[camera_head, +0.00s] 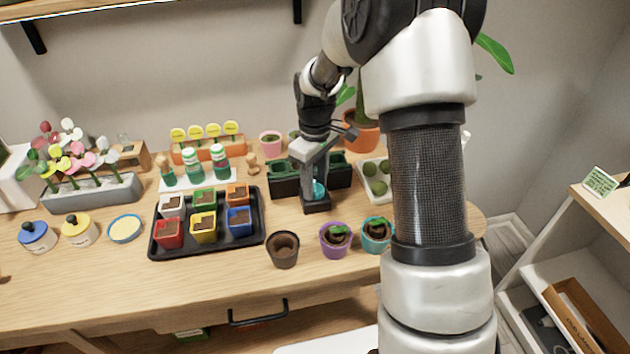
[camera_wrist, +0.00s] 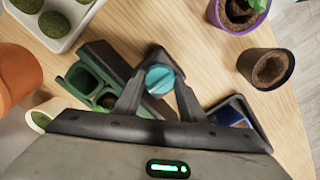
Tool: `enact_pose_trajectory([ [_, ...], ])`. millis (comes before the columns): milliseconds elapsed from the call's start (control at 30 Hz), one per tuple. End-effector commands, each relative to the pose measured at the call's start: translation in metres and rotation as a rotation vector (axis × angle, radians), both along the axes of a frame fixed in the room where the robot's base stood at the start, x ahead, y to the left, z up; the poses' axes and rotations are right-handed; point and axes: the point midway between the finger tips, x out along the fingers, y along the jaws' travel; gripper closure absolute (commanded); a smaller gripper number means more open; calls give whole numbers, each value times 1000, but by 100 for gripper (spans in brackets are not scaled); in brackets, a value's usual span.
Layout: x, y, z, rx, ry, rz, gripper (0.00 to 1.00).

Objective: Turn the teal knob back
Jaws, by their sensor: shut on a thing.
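The teal knob (camera_wrist: 160,79) is round and sits on a dark block. In the wrist view it lies between the two fingertips of my gripper (camera_wrist: 160,75), which is shut on it. In the head view the knob (camera_head: 319,188) shows as a small teal patch under my gripper (camera_head: 316,192), partly covered by the fingers. The dark block (camera_head: 316,206) stands on the wooden table in front of the dark green planter (camera_head: 286,187). A marking on the knob's face is too small to read.
A black tray (camera_head: 183,251) of coloured pots lies to the left. A brown pot (camera_head: 283,256), a purple pot (camera_head: 335,249) and a blue pot (camera_head: 376,245) stand in front. A white tray of green balls (camera_head: 366,195) is close on the right.

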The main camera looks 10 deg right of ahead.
Motion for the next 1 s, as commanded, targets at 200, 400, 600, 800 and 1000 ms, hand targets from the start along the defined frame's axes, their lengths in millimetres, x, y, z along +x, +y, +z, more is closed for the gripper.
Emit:
enact_pose_trajectory([
  [200, 1, 0, 1, -1, -2, 65, 86],
  [400, 1, 0, 1, 0, -3, 86, 86],
  [600, 1, 0, 1, -1, -2, 88, 86],
  [800, 1, 0, 1, -1, -2, 88, 55],
  [1000, 0, 0, 0, 0, -1, 87, 55],
])
